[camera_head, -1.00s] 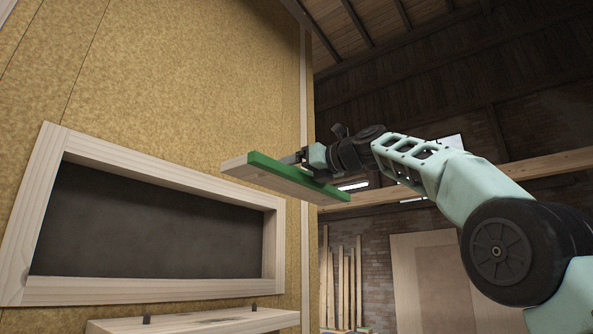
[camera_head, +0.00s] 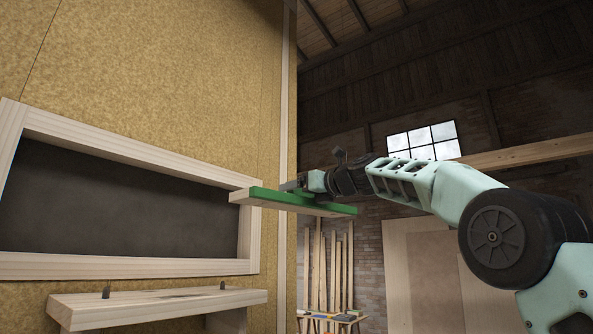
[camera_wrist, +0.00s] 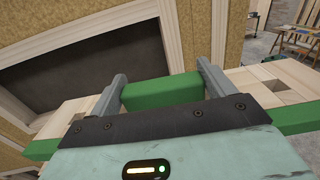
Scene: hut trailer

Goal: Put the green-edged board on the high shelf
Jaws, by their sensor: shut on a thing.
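The green-edged board (camera_head: 320,207) is pale wood with a bright green edge, held up nearly level to the right of the wall opening. My gripper (camera_head: 293,186) is shut on its green middle part. In the wrist view a grey finger stands on each side of the green block (camera_wrist: 162,92), and the wood spreads out left and right with a square dark hole (camera_wrist: 290,88) on the right side. A pale wooden shelf (camera_head: 135,306) with two dark upright pegs (camera_head: 106,292) is on the wall at lower left. The board is apart from it, higher and further right in the picture.
A pale wooden frame (camera_head: 130,267) surrounds a dark opening in the tan wall, above the shelf. Behind are a small table (camera_head: 335,319), several upright planks, a large panel (camera_head: 422,270) and a window (camera_head: 422,142). Open space lies right of the wall corner.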

